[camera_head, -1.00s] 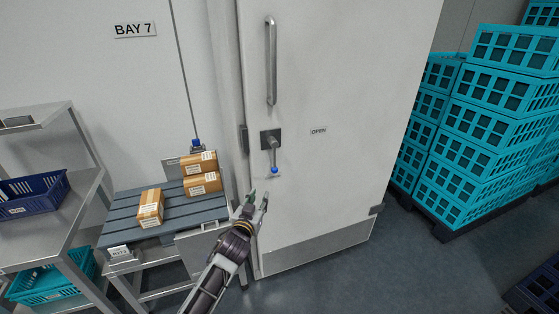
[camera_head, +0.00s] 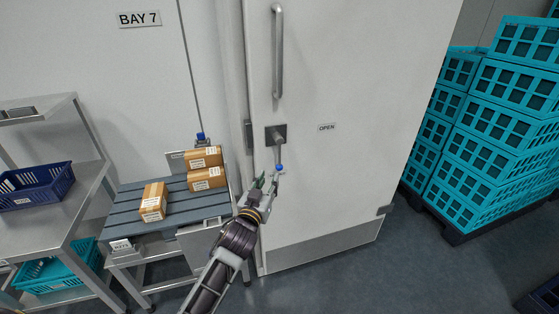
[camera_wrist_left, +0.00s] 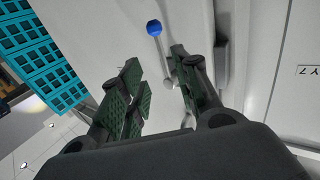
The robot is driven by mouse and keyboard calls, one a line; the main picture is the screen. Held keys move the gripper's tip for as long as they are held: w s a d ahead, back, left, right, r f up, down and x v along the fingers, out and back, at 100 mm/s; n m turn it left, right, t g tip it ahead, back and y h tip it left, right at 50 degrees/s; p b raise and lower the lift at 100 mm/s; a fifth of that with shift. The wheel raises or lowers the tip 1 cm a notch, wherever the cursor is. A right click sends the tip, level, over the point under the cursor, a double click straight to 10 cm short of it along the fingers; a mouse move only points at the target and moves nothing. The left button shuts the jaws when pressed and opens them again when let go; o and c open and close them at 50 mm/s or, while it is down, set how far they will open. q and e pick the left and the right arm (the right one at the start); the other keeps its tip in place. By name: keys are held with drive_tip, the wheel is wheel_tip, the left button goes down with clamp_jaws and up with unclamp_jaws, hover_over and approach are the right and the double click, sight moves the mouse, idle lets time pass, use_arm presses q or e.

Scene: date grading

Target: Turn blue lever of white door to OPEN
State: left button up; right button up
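The white door (camera_head: 345,60) is closed and has a long vertical handle (camera_head: 277,50) above the lever. The lever (camera_head: 278,148) hangs down from a dark square plate and ends in a blue knob (camera_head: 280,167). An "OPEN" label (camera_head: 326,128) is on the door to the right of the plate. My left gripper (camera_head: 266,181) is open just below and left of the knob, with nothing between its fingers. In the left wrist view the blue knob (camera_wrist_left: 154,27) shows beyond the fingertips (camera_wrist_left: 155,65), apart from them. My right gripper is not in view.
A slatted table (camera_head: 130,215) with several cartons (camera_head: 153,201) stands left of the door. A steel shelf (camera_head: 60,225) with a navy crate (camera_head: 35,187) is farther left. Stacked teal crates (camera_head: 490,130) stand right of the door. Floor in front of the door is clear.

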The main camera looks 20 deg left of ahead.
sight(279, 161)
use_arm(q)
drive_tip(key=shift+w, duration=6.75)
drive_tip(key=shift+c, duration=0.5)
clamp_jaws()
